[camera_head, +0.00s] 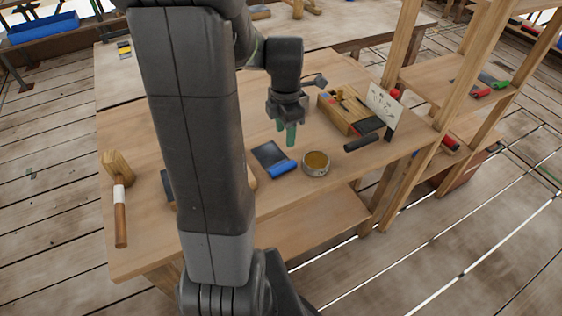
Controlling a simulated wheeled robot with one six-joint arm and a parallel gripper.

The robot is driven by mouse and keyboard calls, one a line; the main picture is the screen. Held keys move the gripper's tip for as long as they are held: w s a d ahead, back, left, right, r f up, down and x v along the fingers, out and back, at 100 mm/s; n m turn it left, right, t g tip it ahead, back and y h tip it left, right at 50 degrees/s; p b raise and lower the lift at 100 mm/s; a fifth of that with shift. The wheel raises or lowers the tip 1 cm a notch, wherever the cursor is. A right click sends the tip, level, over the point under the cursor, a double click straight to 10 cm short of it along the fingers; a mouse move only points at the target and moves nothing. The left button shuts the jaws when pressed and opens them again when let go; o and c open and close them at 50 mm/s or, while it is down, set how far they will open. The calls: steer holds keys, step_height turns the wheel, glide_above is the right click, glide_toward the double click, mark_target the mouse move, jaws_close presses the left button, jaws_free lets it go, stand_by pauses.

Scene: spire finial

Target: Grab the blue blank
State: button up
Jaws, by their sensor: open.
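A small blue cylinder (284,169), which looks like the blue blank, lies on its side on the wooden workbench (330,180). It rests at the front edge of a dark flat pad (268,153). My gripper (286,132) points down with its green fingers apart and nothing visible between them. It is above and behind the blue cylinder in the picture, apart from it. My arm hides part of the bench to the left.
A round tin (316,164) stands close to the right of the blue cylinder. A wooden tool block (346,109), a dark roll (362,142) and a white card (383,109) are further right. A mallet (119,190) lies at left. A larger blue object (43,27) is far off.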

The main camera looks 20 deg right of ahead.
steer(key=n, duration=0.1)
glide_above(283, 166)
steer(key=shift+n, duration=0.4)
steer(key=f, duration=0.8)
steer(key=shift+s+d+f, duration=0.2)
steer(key=shift+d+f, duration=0.1)
steer(key=f, duration=0.4)
steer(key=shift+w+a+p, duration=0.2)
steer(key=shift+a+p, duration=0.15)
steer(key=shift+p, duration=0.05)
steer(key=shift+f, duration=0.6)
jaws_close()
